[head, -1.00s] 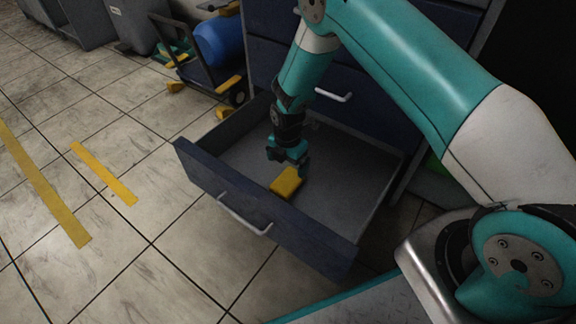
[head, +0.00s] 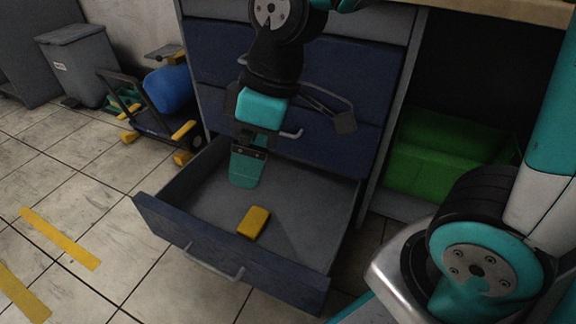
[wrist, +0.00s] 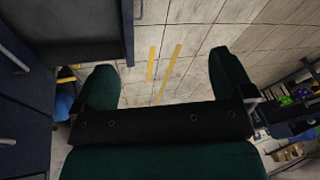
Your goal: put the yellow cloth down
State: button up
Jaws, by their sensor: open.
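The yellow cloth (head: 253,222) is a small folded block. It lies on the grey floor of the open bottom drawer (head: 290,205), near its front panel. My gripper (head: 244,180) is above the drawer, behind and above the cloth, apart from it. In the wrist view my gripper (wrist: 163,88) shows its two teal fingers spread wide with nothing between them. The cloth is not visible in the wrist view.
The blue drawer cabinet (head: 335,95) stands behind the open drawer. A green crate (head: 440,160) sits under the worktop at right. A cart with a blue drum (head: 170,90) and a grey bin (head: 75,62) stand at left. Tiled floor in front is clear.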

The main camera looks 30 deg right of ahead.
jog(key=s+r+m, duration=0.2)
jog(key=s+m, duration=0.1)
jog(key=s, duration=0.5)
jog(key=shift+s+d+r+y, duration=0.15)
jog(key=shift+d+r+y, duration=0.15)
jog(key=shift+r, duration=0.05)
dwell(0.5)
